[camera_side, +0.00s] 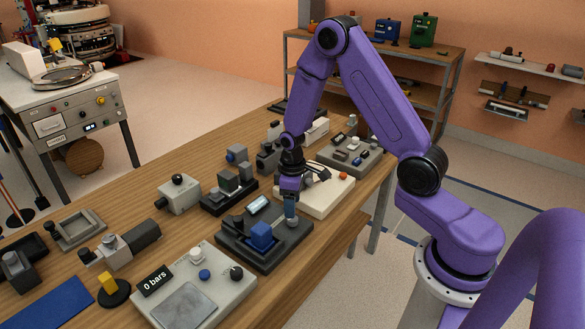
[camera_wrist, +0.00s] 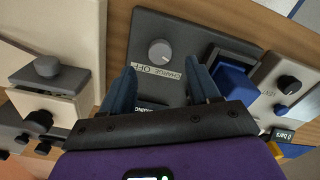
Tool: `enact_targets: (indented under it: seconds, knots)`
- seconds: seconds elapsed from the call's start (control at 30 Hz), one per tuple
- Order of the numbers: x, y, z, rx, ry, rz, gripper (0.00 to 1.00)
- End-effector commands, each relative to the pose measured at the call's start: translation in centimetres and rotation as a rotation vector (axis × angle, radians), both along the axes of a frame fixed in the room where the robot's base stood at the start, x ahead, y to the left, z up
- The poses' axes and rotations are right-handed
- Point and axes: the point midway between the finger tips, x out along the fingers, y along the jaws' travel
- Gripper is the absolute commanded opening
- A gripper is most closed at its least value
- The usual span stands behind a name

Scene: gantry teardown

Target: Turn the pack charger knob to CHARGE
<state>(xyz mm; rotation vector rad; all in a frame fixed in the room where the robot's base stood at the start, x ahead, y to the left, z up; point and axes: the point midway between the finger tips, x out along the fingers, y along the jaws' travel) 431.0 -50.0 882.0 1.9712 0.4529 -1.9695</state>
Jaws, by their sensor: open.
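The pack charger is a dark grey unit (camera_side: 240,250) on the bench, with a blue block (camera_side: 262,236) seated in it. In the wrist view its panel (camera_wrist: 190,28) carries a round light grey knob (camera_wrist: 160,51) and a label strip (camera_wrist: 157,70) with the words CHARGE and OFF. Which word the knob points to is too small to tell. My gripper (camera_wrist: 162,82) is open, its two blue fingers apart over the panel, with the knob beyond the gap between them.
A light unit with a "0 bars" display (camera_side: 155,281) stands in front of the charger. A cream block (camera_side: 325,195) stands just behind it. Dark and grey fixtures (camera_side: 178,194) line the bench to the left. The bench's near right edge is clear.

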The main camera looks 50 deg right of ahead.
Motion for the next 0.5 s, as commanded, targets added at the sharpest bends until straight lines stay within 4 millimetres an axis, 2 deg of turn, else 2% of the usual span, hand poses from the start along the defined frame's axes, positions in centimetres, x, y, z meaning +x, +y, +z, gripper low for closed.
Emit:
enact_targets:
  seconds: [0.5]
  knots:
    - [0.1,0.0,8.8,0.0,-0.004,0.0,0.61]
